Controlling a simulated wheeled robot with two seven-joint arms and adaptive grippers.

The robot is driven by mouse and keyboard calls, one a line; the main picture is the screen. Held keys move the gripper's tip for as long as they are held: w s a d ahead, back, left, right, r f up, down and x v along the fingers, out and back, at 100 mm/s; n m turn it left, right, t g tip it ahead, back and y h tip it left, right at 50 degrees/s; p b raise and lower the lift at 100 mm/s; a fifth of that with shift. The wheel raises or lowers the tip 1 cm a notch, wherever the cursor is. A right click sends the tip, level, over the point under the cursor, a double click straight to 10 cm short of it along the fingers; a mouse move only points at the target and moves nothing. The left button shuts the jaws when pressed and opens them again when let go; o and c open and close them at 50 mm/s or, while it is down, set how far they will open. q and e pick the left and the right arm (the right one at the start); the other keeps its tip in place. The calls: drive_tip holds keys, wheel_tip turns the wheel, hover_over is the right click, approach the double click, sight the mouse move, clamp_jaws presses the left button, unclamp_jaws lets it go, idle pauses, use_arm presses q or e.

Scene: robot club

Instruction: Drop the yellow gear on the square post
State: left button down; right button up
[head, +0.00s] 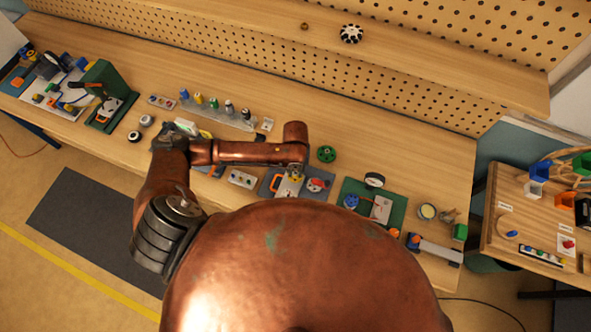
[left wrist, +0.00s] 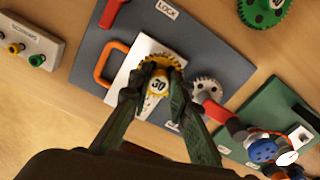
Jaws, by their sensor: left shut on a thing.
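My left gripper (left wrist: 155,88) is shut on the yellow gear (left wrist: 160,63), which carries a "30" label. In the left wrist view the gear is over the white plate (left wrist: 125,72) of a grey board, close to a silver gear (left wrist: 205,86). The square post cannot be made out; the gear and fingers cover that part of the plate. I cannot tell whether the gear touches the plate or is above it. In the head view the yellow gear (head: 295,178) shows small below my left wrist. My right gripper is in neither view.
The grey board (left wrist: 215,60) also bears an orange handle (left wrist: 108,66) and a red crank (left wrist: 217,112). A green gear (head: 326,154) lies behind it on the bench. A green board (head: 353,189) is to the right, a connector block (head: 241,179) to the left.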

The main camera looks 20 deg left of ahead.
use_arm(q)
drive_tip(key=shift+f+p, duration=0.15)
drive_tip(key=shift+p, duration=0.8)
idle(1.4)
drive_tip(key=shift+f, duration=0.75)
idle(1.0)
drive_tip(key=shift+p, duration=0.45)
drive_tip(key=shift+f, duration=0.25)
idle(0.6)
drive_tip(key=c, duration=2)
unclamp_jaws()
drive_tip(key=shift+o, duration=0.2)
drive_tip(key=shift+r, duration=0.15)
